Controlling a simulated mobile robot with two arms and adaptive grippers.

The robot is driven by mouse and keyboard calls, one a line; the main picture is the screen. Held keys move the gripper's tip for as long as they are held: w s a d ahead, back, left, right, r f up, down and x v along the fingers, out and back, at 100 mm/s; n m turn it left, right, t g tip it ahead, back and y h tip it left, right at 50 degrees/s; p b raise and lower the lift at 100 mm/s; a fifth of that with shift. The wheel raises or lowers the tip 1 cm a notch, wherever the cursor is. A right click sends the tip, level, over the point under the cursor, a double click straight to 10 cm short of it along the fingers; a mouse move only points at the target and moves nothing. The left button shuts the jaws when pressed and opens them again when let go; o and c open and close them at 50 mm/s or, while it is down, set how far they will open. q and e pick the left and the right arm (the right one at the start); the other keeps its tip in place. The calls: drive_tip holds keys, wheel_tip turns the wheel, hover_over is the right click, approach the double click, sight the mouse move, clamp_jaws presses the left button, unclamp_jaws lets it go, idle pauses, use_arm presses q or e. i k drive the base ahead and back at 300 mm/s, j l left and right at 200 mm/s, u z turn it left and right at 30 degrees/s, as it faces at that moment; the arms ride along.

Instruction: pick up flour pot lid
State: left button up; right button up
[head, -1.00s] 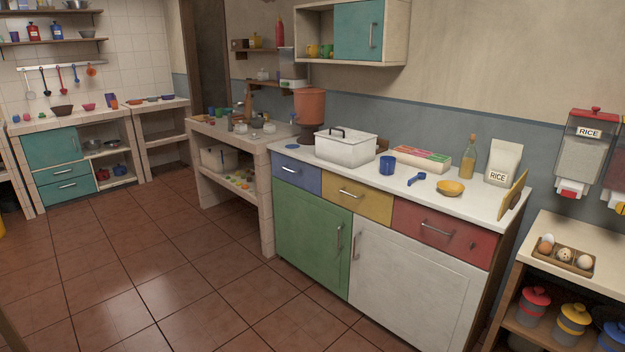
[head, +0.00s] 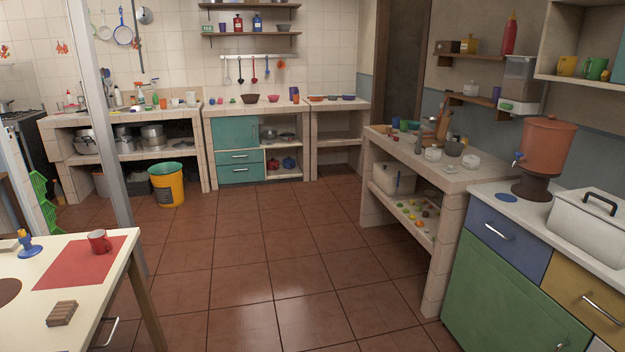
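I cannot make out a pot marked flour. Small whitish lidded jars (head: 433,153) stand on the tiled counter (head: 465,178) at the right, too small for me to read any label. A red jar (head: 238,22) and a blue jar (head: 258,22) stand on the back wall shelf, with pale labels that I cannot read. Neither of my grippers is in view.
The tiled floor (head: 270,255) is clear in the middle. A table (head: 95,265) with a red mug (head: 99,241) is at the lower left. Coloured cabinets (head: 505,295) line the right, and a yellow bucket (head: 167,186) stands on the floor further back.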

sight(449, 170)
drive_tip(key=i+z, duration=0.25)
drive_tip(key=i, duration=0.4)
drive_tip(key=i+z, duration=0.2)
drive_tip(key=i, duration=0.5)
drive_tip(key=i+j+z, duration=0.25)
drive_tip(key=i, duration=0.4)
